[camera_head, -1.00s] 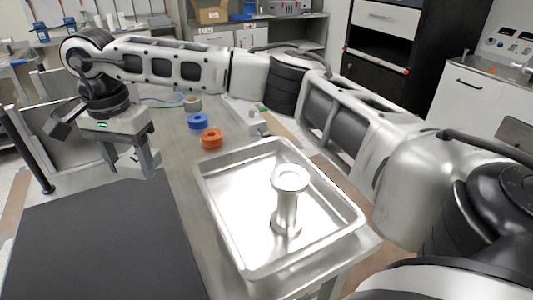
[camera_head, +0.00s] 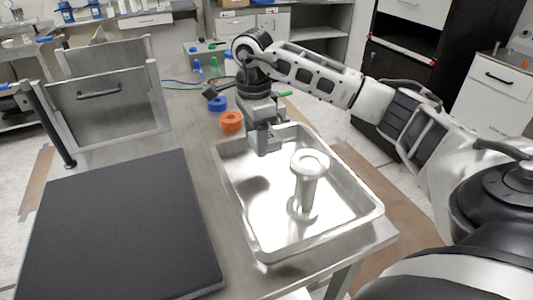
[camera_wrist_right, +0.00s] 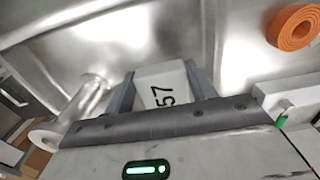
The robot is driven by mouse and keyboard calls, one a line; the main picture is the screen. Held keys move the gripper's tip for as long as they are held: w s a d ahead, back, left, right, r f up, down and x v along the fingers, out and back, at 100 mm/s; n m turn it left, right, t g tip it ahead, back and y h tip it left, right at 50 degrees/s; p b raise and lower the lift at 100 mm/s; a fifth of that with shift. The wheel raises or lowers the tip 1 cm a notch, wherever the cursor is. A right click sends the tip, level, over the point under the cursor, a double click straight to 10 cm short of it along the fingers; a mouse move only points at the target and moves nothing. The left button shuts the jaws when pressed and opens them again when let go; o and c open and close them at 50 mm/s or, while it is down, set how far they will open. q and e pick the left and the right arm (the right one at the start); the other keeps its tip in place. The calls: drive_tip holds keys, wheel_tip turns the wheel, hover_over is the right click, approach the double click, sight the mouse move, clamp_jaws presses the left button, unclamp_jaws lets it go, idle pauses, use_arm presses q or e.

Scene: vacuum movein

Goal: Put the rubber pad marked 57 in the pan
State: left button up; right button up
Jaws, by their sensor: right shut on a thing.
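The rubber pad marked 57 (camera_wrist_right: 160,84) is pale grey with black digits and is held between the fingers of my right gripper in the right wrist view. My right gripper (camera_head: 266,139) is shut on it and hangs over the far left part of the pan in the head view. The pan (camera_head: 258,195) is a shallow, shiny metal tray on the table. In the head view the gripper's fingers largely hide the pad. I cannot tell the exact gap between pad and pan. My left gripper is not in view.
An orange ring (camera_head: 231,121) and a blue ring (camera_head: 217,103) sit beyond the pan. A black mat (camera_head: 120,225) lies to the left. Cables and small fittings lie at the back.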

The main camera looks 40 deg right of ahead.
sight(266, 169)
drive_tip(key=shift+s+d+f, duration=0.35)
drive_tip(key=shift+f, duration=0.25)
drive_tip(key=shift+s+d+f, duration=0.35)
drive_tip(key=shift+f, duration=0.2)
wheel_tip(266, 169, down, 3)
drive_tip(key=shift+s+d+f+p, duration=0.1)
drive_tip(key=shift+s+p, duration=0.05)
drive_tip(key=shift+p, duration=0.3)
drive_tip(key=shift+f, duration=0.1)
drive_tip(key=shift+f, duration=0.1)
drive_tip(key=shift+f, duration=0.15)
drive_tip(key=o, duration=1)
